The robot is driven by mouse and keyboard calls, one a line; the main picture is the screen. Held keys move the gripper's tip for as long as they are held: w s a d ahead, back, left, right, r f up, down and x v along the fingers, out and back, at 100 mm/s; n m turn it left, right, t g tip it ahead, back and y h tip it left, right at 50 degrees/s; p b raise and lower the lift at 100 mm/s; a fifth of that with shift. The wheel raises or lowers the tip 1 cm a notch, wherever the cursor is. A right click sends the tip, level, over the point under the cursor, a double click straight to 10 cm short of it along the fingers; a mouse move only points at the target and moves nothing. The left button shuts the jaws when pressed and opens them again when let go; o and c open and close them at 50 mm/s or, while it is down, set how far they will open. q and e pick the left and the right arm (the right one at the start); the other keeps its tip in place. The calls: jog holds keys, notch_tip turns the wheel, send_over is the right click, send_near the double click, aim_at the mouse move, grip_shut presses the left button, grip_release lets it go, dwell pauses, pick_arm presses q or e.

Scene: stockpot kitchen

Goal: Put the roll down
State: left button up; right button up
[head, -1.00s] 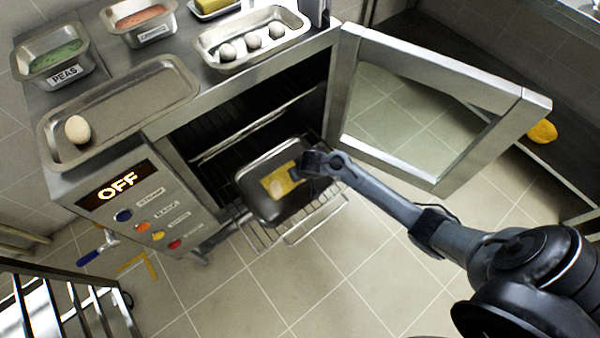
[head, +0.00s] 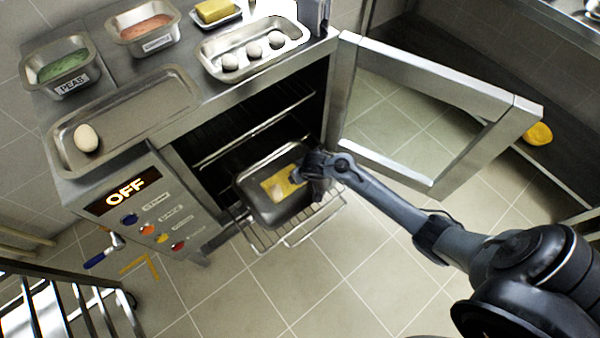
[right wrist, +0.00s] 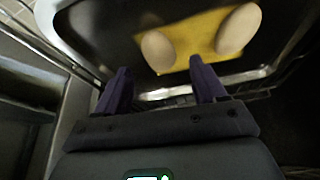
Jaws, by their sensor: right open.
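Two pale, egg-shaped rolls lie on a yellow sheet (right wrist: 190,35) in the right wrist view, one at left (right wrist: 158,50) and one at right (right wrist: 238,30). The sheet is in a dark metal tray (head: 262,213) on the pulled-out oven rack (head: 296,236). My right gripper (right wrist: 159,68) is open, its two fingers apart at the near side of the left roll. Nothing is visibly held between them. In the head view this gripper (head: 300,176) is over the right side of the tray and hides part of the sheet. My left gripper is not in view.
Pans of peas (head: 62,70) and carrots (head: 145,30) stand behind.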

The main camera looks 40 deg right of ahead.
jog(key=s+a+r+n+p, duration=0.1)
jog(key=s+a+r, duration=0.2)
jog(key=s+r, duration=0.3)
jog(key=s+a+r+n+p, duration=0.1)
jog(key=s+a+r+n, duration=0.1)
jog(key=s+a+r, duration=0.2)
jog(key=s+a+r+n+y+p, duration=0.1)
jog(key=s+a+r, duration=0.3)
jog(key=s+r, duration=0.5)
jog(key=s, duration=0.4)
jog(key=shift+r+g+p, duration=0.15)
jog(key=shift+g+p, duration=0.25)
jog(key=shift+r, duration=0.15)
notch_tip(320, 180, up, 49)
jog(key=p, duration=4.9)
